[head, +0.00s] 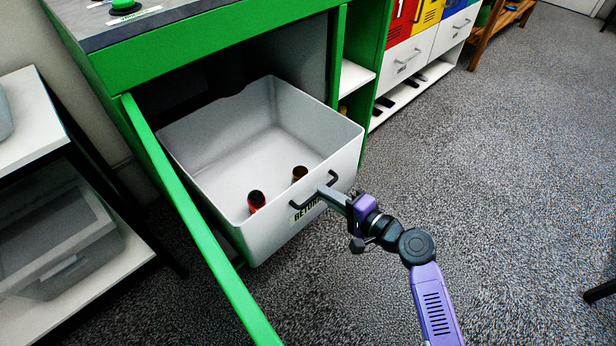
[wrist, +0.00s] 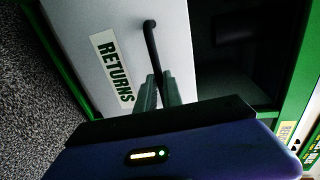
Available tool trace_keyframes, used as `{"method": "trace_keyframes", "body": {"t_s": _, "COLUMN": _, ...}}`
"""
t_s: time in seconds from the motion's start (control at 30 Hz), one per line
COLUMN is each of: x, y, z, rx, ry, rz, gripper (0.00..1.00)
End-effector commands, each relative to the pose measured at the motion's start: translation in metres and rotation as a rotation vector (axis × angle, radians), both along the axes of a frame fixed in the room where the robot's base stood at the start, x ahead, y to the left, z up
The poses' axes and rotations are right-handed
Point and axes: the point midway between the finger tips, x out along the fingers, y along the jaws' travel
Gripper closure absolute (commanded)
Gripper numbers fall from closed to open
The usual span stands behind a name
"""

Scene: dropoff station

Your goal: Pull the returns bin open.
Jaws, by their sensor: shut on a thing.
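The returns bin (head: 262,135) is a light grey open box, pulled out of the green cabinet, with two small items inside, one red and dark, one brown. Its front bears a RETURNS label (wrist: 112,72) and a black bar handle (head: 315,190). The handle (wrist: 151,45) also shows in the wrist view. My gripper (head: 328,192) is at the bin's front, shut on the handle. In the wrist view its fingers (wrist: 157,90) close at the handle's lower end, hiding that part.
The green cabinet (head: 220,42) has a green door (head: 200,220) standing open left of the bin. A rack with a grey tub (head: 60,240) stands farther left. White drawers (head: 408,58) and a wooden stand are at the back.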

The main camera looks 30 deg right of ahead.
Motion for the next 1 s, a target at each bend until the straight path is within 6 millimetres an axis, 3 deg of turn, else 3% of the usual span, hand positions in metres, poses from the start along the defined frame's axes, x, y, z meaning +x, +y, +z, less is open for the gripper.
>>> {"method": "trace_keyframes", "body": {"t_s": 0.1, "x": -0.023, "y": -0.008, "z": -0.001, "rx": 0.0, "ry": 0.002, "rz": -0.002, "gripper": 1.0}}
{"method": "trace_keyframes", "body": {"t_s": 0.3, "x": -0.047, "y": -0.015, "z": -0.001, "rx": 0.0, "ry": 0.002, "rz": -0.001, "gripper": 1.0}}
{"method": "trace_keyframes", "body": {"t_s": 0.87, "x": -0.057, "y": -0.019, "z": -0.001, "rx": -0.001, "ry": 0.001, "rz": -0.002, "gripper": 1.0}}
{"method": "trace_keyframes", "body": {"t_s": 0.9, "x": -0.057, "y": -0.019, "z": -0.001, "rx": -0.001, "ry": 0.001, "rz": -0.002, "gripper": 0.87}}
{"method": "trace_keyframes", "body": {"t_s": 1.0, "x": -0.057, "y": -0.019, "z": -0.001, "rx": -0.001, "ry": 0.001, "rz": -0.001, "gripper": 0.68}}
